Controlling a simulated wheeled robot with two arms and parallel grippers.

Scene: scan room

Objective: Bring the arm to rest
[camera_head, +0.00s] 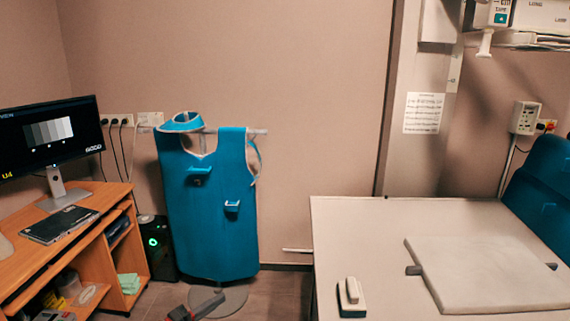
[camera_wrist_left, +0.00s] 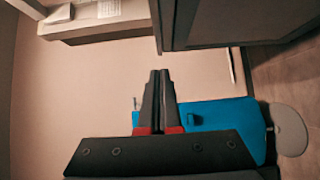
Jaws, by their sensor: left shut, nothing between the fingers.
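My left gripper (camera_head: 218,298) shows at the bottom edge of the head view, in front of the round foot of the apron stand. Its dark fingers with red at their base are together and hold nothing. In the left wrist view the two fingers (camera_wrist_left: 160,73) lie side by side, pointing up the picture, with nothing between them. Most of the left arm is outside the head view. My right gripper is in neither view.
A blue apron (camera_head: 210,230) hangs on a stand by the wall. A desk (camera_head: 98,235) with a monitor (camera_head: 48,135) is at left. A pale table (camera_head: 345,235) at right carries a flat pad (camera_head: 485,272) and a small white-and-dark device (camera_head: 351,300). Some floor shows between.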

